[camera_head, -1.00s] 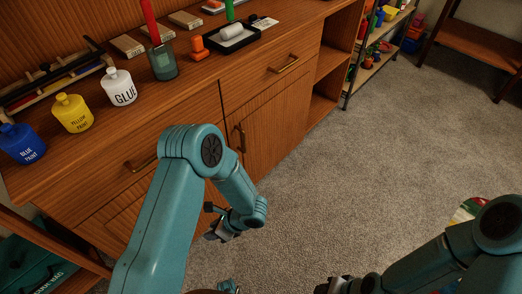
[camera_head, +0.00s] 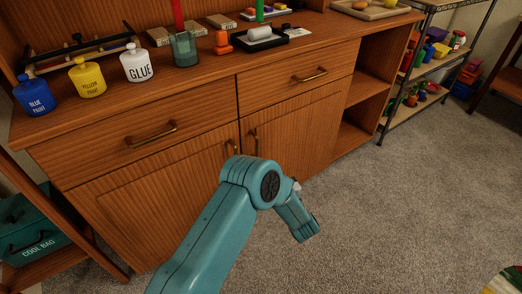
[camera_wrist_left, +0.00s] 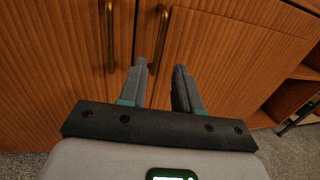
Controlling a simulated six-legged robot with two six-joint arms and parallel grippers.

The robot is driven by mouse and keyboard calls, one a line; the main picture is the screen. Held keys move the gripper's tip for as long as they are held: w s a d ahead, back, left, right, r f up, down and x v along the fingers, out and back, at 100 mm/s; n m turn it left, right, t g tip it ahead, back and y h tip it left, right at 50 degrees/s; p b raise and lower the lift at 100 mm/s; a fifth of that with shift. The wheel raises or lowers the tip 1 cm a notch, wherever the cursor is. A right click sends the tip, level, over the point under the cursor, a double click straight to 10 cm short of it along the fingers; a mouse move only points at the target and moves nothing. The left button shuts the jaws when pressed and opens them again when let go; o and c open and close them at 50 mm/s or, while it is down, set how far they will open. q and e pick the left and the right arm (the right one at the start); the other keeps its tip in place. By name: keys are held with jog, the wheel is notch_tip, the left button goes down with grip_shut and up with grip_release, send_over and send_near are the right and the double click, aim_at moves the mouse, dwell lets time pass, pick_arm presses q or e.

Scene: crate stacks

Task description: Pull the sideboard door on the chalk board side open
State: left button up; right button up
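The wooden sideboard has a left door (camera_head: 150,215) and a right door (camera_head: 295,135), both shut. A brass handle stands upright on the left door (camera_head: 232,148) and on the right door (camera_head: 254,142). The left wrist view shows the left handle (camera_wrist_left: 109,35) and the right handle (camera_wrist_left: 162,30). My left gripper (camera_wrist_left: 160,67) is open and empty. The right handle's lower end shows between its fingertips; I cannot tell whether it is within their reach. In the head view my left arm hides the gripper's fingers. My right gripper is out of view. I see no chalk board.
Two drawers with handles, left (camera_head: 151,134) and right (camera_head: 311,75), sit above the doors. Paint bottles, a glue bottle (camera_head: 136,63) and a cup (camera_head: 185,49) stand on top. A cool bag (camera_head: 38,232) is on a shelf at left. Open carpet (camera_head: 400,215) lies in front.

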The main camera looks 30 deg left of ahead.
aim_at(257, 148)
pick_arm(q)
jog(key=b+x, duration=0.2)
jog(key=x, duration=0.9)
jog(key=shift+a+f, duration=0.15)
jog(key=shift+w+a, duration=0.4)
jog(key=shift+a, duration=0.1)
grip_shut()
